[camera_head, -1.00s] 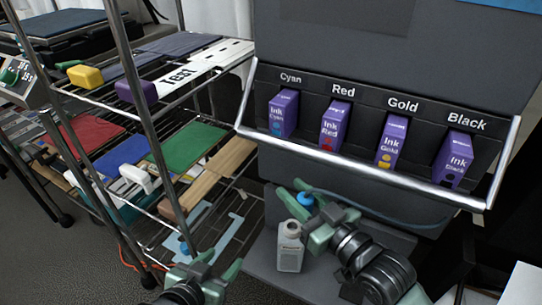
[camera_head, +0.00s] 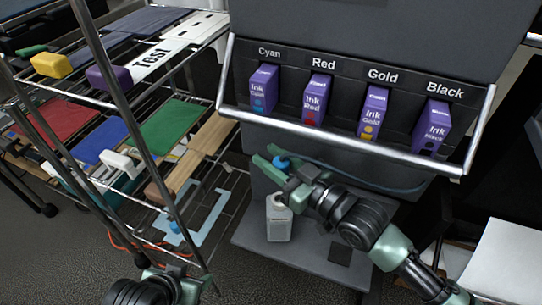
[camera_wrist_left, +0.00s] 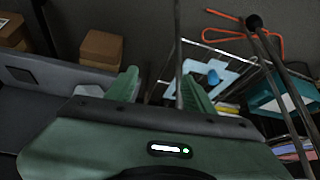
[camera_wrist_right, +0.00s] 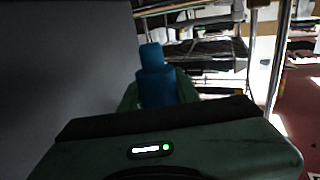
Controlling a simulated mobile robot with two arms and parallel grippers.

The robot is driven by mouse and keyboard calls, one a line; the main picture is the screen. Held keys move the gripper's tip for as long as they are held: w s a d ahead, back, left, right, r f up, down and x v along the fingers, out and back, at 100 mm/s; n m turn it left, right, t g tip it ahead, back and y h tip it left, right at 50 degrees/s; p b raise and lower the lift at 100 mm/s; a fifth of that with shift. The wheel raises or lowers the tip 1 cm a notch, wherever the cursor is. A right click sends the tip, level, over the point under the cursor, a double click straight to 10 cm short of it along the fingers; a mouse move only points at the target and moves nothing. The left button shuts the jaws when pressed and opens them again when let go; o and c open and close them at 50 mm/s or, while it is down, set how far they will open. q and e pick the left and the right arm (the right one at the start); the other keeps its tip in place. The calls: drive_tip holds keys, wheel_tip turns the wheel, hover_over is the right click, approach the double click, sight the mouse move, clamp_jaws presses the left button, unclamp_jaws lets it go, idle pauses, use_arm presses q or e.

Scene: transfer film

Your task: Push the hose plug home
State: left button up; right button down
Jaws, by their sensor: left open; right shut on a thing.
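The blue hose plug (camera_head: 282,163) is between the fingers of my right gripper (camera_head: 272,164), in front of the dark printer body below the ink row. In the right wrist view the plug (camera_wrist_right: 153,72) stands up between the fingers, its narrower end pointing away from the gripper. A dark teal hose (camera_head: 370,182) runs right along the printer front. The socket cannot be made out. My left gripper (camera_wrist_left: 160,92) is open and empty in the left wrist view. In the head view it is low at the bottom edge, partly cut off.
A white bottle (camera_head: 279,222) stands on the grey ledge (camera_head: 310,256) just below my right gripper. A metal bar (camera_head: 340,147) crosses above it, under several ink cartridges. A wire rack (camera_head: 150,140) with coloured cloths and blocks fills the left.

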use_arm(q)
drive_tip(key=w+d+r+t+h+b, duration=0.2)
drive_tip(key=w+d+r+t+b, duration=0.1)
drive_tip(key=w+r+t, duration=0.5)
drive_tip(key=shift+w+d+r+m, duration=0.3)
drive_tip(key=shift+w+d+r, duration=0.45)
drive_tip(key=shift+w+r, duration=0.75)
use_arm(e)
drive_tip(key=shift+f, duration=3)
use_arm(q)
drive_tip(key=shift+w+f, duration=0.25)
drive_tip(key=shift+s+a+f, duration=0.1)
drive_tip(key=shift+s+f, duration=0.1)
drive_tip(key=shift+f, duration=0.25)
drive_tip(key=shift+s+a+f+g, duration=0.2)
drive_tip(key=shift+s+f+g, duration=0.25)
drive_tip(key=shift+f, duration=0.25)
drive_tip(key=shift+s+a+f+g, duration=0.15)
drive_tip(key=shift+s+f+g, duration=0.05)
drive_tip(key=shift+f+g, duration=0.2)
drive_tip(key=shift+s+a+f+p, duration=0.15)
drive_tip(key=shift+s+f+p, duration=0.15)
drive_tip(key=shift+f, duration=0.1)
